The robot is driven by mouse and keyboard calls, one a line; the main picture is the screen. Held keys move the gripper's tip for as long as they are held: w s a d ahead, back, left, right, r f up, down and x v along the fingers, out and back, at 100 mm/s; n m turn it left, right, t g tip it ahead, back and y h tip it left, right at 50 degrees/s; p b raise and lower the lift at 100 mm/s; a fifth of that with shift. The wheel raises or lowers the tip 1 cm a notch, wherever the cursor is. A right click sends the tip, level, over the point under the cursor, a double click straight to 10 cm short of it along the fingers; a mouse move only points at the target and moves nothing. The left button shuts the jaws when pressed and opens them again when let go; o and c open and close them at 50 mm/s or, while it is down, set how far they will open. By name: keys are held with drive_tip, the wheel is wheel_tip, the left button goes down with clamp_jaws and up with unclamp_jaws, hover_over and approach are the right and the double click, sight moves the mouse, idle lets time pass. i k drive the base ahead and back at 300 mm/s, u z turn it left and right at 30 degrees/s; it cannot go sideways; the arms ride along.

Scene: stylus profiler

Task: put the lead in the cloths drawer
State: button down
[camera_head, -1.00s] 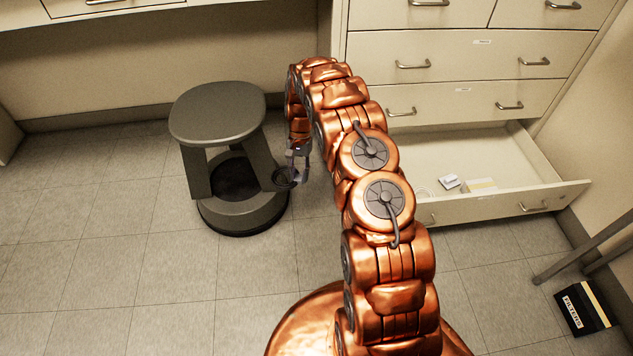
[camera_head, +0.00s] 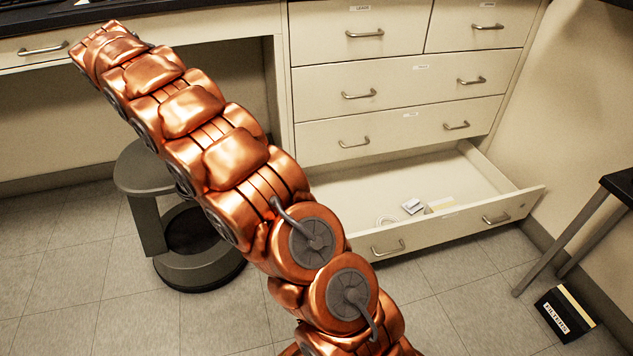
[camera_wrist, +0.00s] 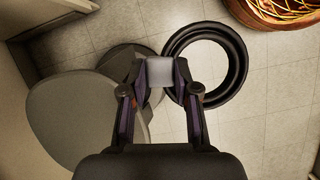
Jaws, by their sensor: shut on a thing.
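The lead (camera_wrist: 236,82) is a black coiled ring in the wrist view. A light grey piece of it appears to sit between the fingertips of my gripper (camera_wrist: 158,74), which is shut on it. In the head view my gripper and the lead are hidden behind my copper arm. The bottom drawer (camera_head: 450,228) of the cabinet is pulled open at the right. It holds a small white item (camera_head: 412,206), a flat cream item (camera_head: 440,204) and a pale ring partly visible at its left. The drawer labels are too small to read, so I cannot tell which is for cloths.
A grey stool (camera_head: 140,172) stands at the left, partly behind my arm; its seat also shows in the wrist view (camera_wrist: 75,125). Closed drawers (camera_head: 395,85) are above the open one. A black box (camera_head: 566,314) and a dark table (camera_head: 620,186) are at the right.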

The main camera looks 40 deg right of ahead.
sight(347, 229)
drive_tip(key=k, duration=0.45)
drive_tip(key=u, duration=1.2)
drive_tip(key=i, duration=0.9)
drive_tip(key=z, duration=1.9)
drive_tip(key=i, duration=0.5)
drive_tip(key=z, duration=0.05)
